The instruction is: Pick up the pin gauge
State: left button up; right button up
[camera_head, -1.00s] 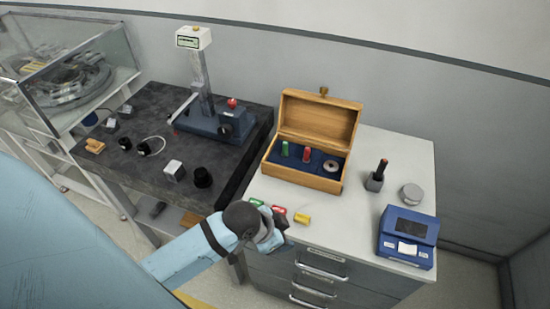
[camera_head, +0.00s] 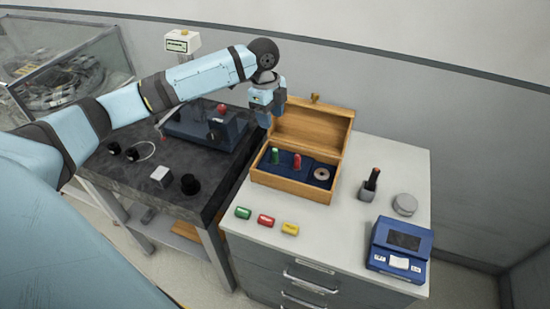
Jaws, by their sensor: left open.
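An open wooden box (camera_head: 288,187) stands on the white cabinet top, its lid tilted back. In its dark blue insert are an upright green-handled piece (camera_head: 275,156), an upright red-handled piece (camera_head: 297,161) and a metal ring (camera_head: 322,174). A dark pin-like piece with a red tip (camera_head: 374,175) stands in a small grey holder (camera_head: 367,192) right of the box. I cannot tell for certain which is the pin gauge. My left gripper (camera_head: 270,115) is open and empty, pointing down above the box's back left corner, apart from the pieces. My right gripper is not in view.
Green (camera_head: 243,213), red (camera_head: 266,220) and yellow (camera_head: 290,229) tags lie along the cabinet's front edge. A blue device (camera_head: 400,248) and a round grey disc (camera_head: 405,204) are at the right. The dark bench (camera_head: 130,175) holds a measuring stand (camera_head: 205,130).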

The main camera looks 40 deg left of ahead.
aim_at(275, 150)
pick_arm(q)
jog(key=f, duration=0.8)
jog(key=shift+w+d+f, duration=0.1)
jog(key=shift+d+f, duration=0.05)
jog(key=shift+d, duration=0.25)
jog(key=f, duration=0.1)
jog(key=f+p, duration=0.1)
jog(key=f, duration=0.3)
jog(key=shift+w, duration=0.25)
jog(key=shift+c, duration=0.3)
grip_shut()
